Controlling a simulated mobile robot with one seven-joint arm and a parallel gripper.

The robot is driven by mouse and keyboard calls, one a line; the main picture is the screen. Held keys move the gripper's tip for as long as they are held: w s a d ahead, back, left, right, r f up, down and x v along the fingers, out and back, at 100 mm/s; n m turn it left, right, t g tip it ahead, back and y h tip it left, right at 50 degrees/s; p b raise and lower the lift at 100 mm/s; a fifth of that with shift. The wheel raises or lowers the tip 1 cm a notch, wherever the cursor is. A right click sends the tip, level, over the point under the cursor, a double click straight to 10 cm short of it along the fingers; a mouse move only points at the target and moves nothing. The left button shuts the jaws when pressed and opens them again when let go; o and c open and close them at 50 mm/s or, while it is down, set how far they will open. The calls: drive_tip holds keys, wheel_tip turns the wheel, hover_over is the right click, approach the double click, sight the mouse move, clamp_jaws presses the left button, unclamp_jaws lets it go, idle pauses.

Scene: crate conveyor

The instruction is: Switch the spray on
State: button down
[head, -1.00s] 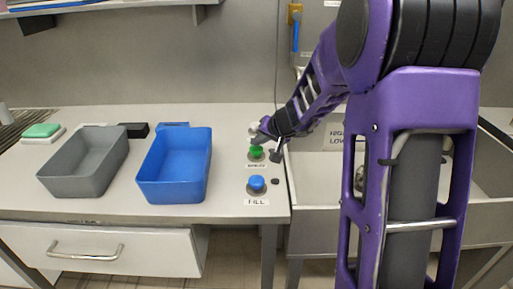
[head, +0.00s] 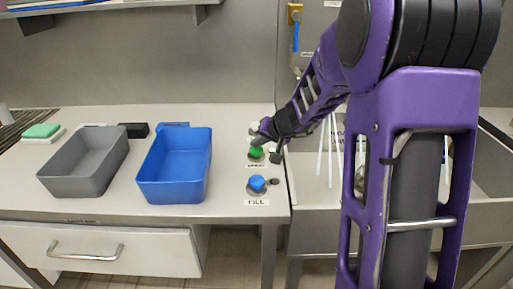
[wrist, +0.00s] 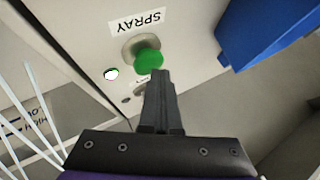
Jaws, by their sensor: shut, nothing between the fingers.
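The green SPRAY button (wrist: 149,61) stands on a round grey base beside its label (wrist: 137,21) in the wrist view. It also shows in the head view (head: 256,151), partly covered by my gripper. My gripper (wrist: 158,73) is shut and empty, with its fingertips right at the green button; I cannot tell whether they touch. A small round lamp (wrist: 111,74) beside the button looks bright white with a green edge. Thin white streams of spray (head: 330,150) come down over the sink (head: 308,197), and they also show in the wrist view (wrist: 38,108).
A blue FILL button (head: 257,183) sits nearer the counter's front edge, below the green one. A blue crate (head: 174,195) and a grey crate (head: 75,186) stand to the left. A green sponge (head: 41,130) lies at the far left.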

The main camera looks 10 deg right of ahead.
sight(258, 150)
drive_tip(key=shift+r, duration=0.1)
drive_tip(key=shift+r+p, duration=1.9)
drive_tip(key=shift+r, duration=1.1)
